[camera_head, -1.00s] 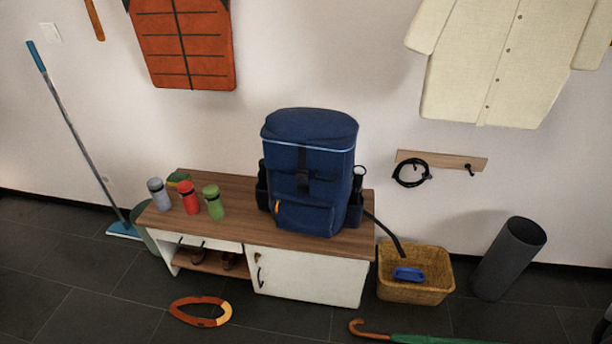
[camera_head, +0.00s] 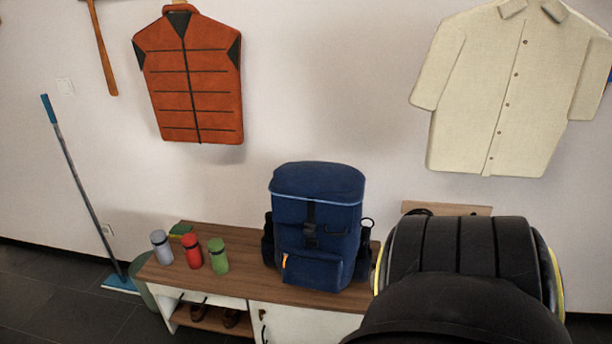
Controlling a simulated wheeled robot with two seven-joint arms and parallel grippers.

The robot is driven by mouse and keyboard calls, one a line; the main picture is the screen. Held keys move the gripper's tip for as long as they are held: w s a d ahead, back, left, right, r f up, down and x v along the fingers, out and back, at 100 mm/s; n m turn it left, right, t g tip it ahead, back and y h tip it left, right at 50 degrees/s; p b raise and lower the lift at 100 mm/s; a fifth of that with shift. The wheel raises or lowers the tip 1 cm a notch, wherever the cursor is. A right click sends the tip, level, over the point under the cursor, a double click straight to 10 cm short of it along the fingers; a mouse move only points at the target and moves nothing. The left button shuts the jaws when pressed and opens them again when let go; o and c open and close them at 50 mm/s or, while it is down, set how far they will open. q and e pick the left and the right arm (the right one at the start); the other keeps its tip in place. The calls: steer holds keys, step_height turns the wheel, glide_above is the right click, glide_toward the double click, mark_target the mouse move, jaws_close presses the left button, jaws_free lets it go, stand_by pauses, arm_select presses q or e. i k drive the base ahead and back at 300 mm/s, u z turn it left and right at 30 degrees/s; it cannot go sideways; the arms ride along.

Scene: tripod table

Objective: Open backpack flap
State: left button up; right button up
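A blue backpack (camera_head: 318,222) stands upright on the wooden top of a low bench cabinet. Its flap (camera_head: 318,183) lies closed over the top, with a light blue line along its edge. A dark strap and buckle (camera_head: 311,229) run down the front, and a small pocket with an orange zip pull is below. A large black part of my own arm fills the lower right of the view, to the right of the backpack and apart from it in the picture. Neither gripper can be seen.
Grey (camera_head: 161,247), red (camera_head: 191,253) and green (camera_head: 218,256) bottles stand on the bench (camera_head: 240,279) left of the backpack. A mop (camera_head: 80,185) leans on the wall at left. An orange vest (camera_head: 190,78) and a cream shirt (camera_head: 505,90) hang above.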

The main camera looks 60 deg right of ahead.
mark_target(325, 194)
steer(key=i, duration=0.4)
steer(key=z, duration=0.8)
